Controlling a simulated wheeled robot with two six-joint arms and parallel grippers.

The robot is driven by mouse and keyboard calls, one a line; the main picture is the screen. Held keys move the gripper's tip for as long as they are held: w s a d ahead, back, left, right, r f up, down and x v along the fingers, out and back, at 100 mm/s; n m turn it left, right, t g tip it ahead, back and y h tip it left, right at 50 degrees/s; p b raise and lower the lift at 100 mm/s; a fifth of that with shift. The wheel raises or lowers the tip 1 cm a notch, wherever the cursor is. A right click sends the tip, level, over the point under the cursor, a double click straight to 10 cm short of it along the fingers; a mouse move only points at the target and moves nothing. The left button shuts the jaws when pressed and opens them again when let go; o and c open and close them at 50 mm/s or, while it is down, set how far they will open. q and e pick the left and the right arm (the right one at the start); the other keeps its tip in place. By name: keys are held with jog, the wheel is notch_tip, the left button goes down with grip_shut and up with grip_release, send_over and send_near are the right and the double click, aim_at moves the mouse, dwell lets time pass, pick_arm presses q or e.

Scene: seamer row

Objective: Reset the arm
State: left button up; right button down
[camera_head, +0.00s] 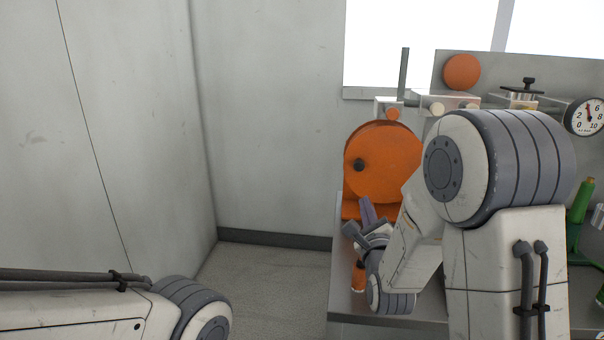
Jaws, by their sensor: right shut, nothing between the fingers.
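My right arm (490,220) rises at the right of the head view and bends down over the bench. Its gripper (367,213) is shut and empty, with its fingers pointing up in front of the orange round wheel housing (390,160). I cannot tell whether it touches the housing. My left arm (80,305) reaches in low at the left edge, and its gripper is out of the picture.
A grey bench (345,305) carries the orange machine, a dial gauge (585,116), an orange disc (462,72) and a green part (581,202). My right arm hides part of the bench. Pale walls (270,110) and open floor (265,280) lie left of it.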

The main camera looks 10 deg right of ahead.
jog(key=s+a+f+n+g+y, duration=0.3)
jog(key=s+a+f+n+g, duration=0.15)
jog(key=a+n, duration=0.4)
jog(key=s+a+f+n+g+y, duration=0.3)
jog(key=s+a+f+n+g, duration=0.15)
jog(key=a+n, duration=0.4)
jog(key=s+a+f+n+g, duration=0.25)
jog(key=s+n+g, duration=0.35)
jog(key=s+n, duration=0.55)
jog(key=s+d+n+g+h, duration=0.15)
jog(key=s+n+g, duration=0.25)
jog(key=s+n, duration=0.7)
jog(key=s+r+m+p, duration=0.1)
jog(key=r+p, duration=0.8)
jog(key=s+r+m+p, duration=0.2)
jog(key=r+p, duration=0.6)
jog(key=r, duration=0.1)
jog(key=shift+s+r+h+p, duration=0.15)
jog(key=shift+s+h+p, duration=0.1)
jog(key=shift+h+p, duration=0.2)
